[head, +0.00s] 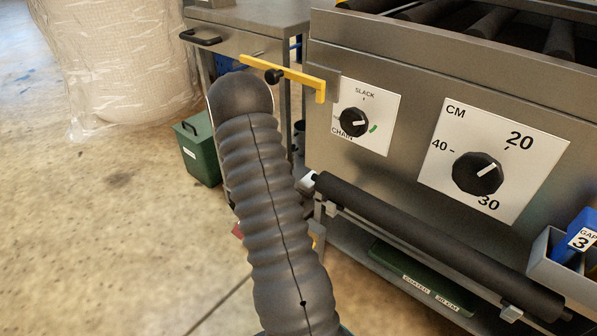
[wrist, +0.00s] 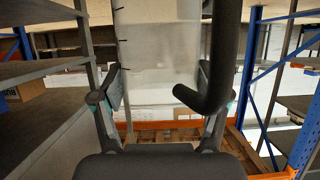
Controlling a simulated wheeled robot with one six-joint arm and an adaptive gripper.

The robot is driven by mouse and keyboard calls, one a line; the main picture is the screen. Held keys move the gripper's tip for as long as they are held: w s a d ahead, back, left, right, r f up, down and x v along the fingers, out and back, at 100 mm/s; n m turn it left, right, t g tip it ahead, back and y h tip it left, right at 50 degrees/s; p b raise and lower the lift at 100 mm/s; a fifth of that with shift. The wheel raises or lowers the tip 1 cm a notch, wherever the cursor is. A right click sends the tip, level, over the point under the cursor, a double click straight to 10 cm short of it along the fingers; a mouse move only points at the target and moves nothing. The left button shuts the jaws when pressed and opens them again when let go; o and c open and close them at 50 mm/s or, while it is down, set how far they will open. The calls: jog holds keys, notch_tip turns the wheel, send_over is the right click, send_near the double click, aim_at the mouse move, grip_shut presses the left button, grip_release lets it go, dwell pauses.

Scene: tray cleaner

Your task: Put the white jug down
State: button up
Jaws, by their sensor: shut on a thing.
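In the wrist view a whitish, translucent jug (wrist: 158,50) with dark tick marks along its left side fills the upper middle. Its thick dark handle (wrist: 226,50) comes down at the right and bends in at the bottom. My gripper (wrist: 160,88) is shut on the jug, one finger at each side. The jug's top is cut off by the picture's edge. In the head view my arm covers the middle, and neither the jug nor my gripper can be made out.
In the head view a steel machine (head: 420,85) with two dials stands at the right, a dark roller (head: 430,245) along its front. A steel bench (head: 250,14), a green box (head: 198,150) and a wrapped bale (head: 118,60) stand beyond. The wrist view shows shelving (wrist: 258,75) around the jug.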

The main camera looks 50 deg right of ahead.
jog(key=w+a+f, duration=0.2)
jog(key=w+f, duration=0.7)
jog(key=f, duration=0.2)
jog(key=shift+w+a, duration=0.3)
jog(key=shift+w, duration=0.1)
jog(key=shift+f, duration=0.1)
jog(key=o, duration=1.7)
